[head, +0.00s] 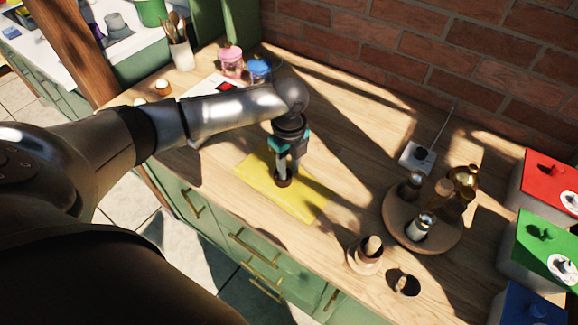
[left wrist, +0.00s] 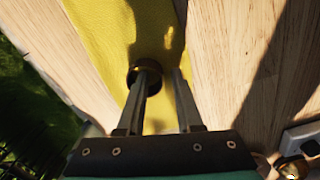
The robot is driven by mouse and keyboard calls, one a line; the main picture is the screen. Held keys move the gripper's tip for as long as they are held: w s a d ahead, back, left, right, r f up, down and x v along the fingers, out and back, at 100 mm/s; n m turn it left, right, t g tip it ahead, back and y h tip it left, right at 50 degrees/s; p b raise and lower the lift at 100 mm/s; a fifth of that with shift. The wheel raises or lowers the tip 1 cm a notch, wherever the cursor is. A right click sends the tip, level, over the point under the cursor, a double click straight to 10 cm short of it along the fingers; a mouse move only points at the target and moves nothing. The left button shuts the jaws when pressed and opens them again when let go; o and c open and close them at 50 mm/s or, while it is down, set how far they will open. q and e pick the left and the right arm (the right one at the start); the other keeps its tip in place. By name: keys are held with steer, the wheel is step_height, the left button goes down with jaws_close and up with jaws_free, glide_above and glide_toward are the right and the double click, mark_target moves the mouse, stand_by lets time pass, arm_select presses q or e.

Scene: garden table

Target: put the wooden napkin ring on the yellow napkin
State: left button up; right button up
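The yellow napkin (head: 309,201) lies flat on the wooden table near its front edge; it also fills the upper middle of the left wrist view (left wrist: 100,22). The wooden napkin ring (head: 283,182), dark brown in shadow, is on the napkin below my left gripper (head: 287,170). In the left wrist view, the ring (left wrist: 131,76) is at the tip of the left finger, which seems to reach into its opening. The right finger is outside the ring, with a gap between the fingers (left wrist: 163,72). The ring's underside is hidden. My right gripper is out of view.
A round wooden tray (head: 447,240) with shakers stands on the right. A small wooden cup (head: 366,262) and a dark round holder (head: 404,284) are in front of it. Pink (head: 231,63) and blue (head: 258,69) jars stand behind my left arm. A brick wall borders the table.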

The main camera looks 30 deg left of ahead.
mark_target(289, 170)
arm_select(q)
step_height(289, 170, up, 13)
steer(key=p, duration=0.2)
steer(key=shift+r, duration=0.15)
stand_by(0.3)
